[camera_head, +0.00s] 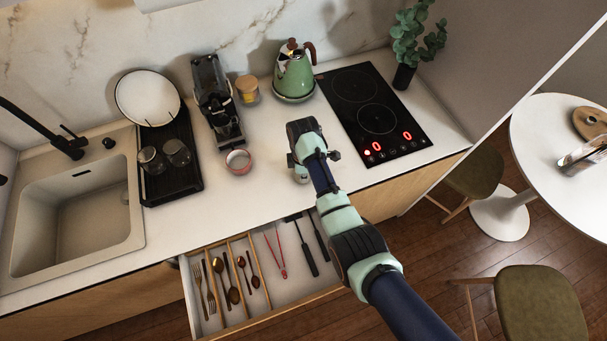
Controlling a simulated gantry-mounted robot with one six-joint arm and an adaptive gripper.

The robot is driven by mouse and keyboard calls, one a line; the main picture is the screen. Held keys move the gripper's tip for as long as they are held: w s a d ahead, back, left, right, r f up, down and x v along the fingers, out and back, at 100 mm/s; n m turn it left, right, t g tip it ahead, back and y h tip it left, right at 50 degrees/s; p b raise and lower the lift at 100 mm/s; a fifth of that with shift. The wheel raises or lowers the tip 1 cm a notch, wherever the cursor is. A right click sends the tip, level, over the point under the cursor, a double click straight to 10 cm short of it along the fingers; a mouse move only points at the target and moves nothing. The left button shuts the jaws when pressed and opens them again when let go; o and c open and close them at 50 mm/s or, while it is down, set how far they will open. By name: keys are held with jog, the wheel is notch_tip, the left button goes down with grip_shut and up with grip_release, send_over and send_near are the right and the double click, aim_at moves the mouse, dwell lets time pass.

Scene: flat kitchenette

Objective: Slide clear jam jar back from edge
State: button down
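A small round container with a pinkish-red rim (239,161) stands on the white counter, in front of the black coffee machine. It may be the jam jar, but I cannot tell for sure at this size. A jar with a wooden lid and amber contents (247,91) stands further back by the wall. My gripper (298,170) is low over the counter, to the right of the pink-rimmed container and apart from it. My wrist covers most of the fingers, so I cannot see whether they are open or hold something.
A coffee machine (217,105), green kettle (295,77) and hob (374,112) stand on the counter. Two glasses (177,153) (151,160) are on a black rack (187,187) beside the sink (75,220). An open cutlery drawer (290,262) juts out below the counter's front edge.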

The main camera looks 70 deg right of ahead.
jog(key=shift+w, duration=0.1)
jog(key=shift+w+d+f+b, duration=0.25)
jog(key=shift+w+d+b, duration=0.15)
jog(key=shift+b, duration=0.55)
jog(key=w+d+b, duration=0.1)
jog(key=d+b, duration=0.1)
jog(key=b, duration=0.1)
jog(key=w+d+b, duration=0.1)
jog(key=w+b, duration=0.1)
jog(key=b, duration=0.2)
jog(key=shift+w+d, duration=0.2)
jog(key=shift+d, duration=0.2)
jog(key=w+d+b, duration=0.2)
jog(key=b, duration=0.5)
jog(key=shift+w+d+f, duration=0.1)
jog(key=shift+d, duration=0.1)
jog(key=b, duration=0.2)
jog(key=shift+w+d+r+b, duration=0.2)
jog(key=shift+w+d+b, duration=0.15)
jog(key=shift+b, duration=0.05)
jog(key=shift+r, duration=0.15)
jog(key=c, duration=1.2)
grip_release()
jog(key=shift+c, duration=0.2)
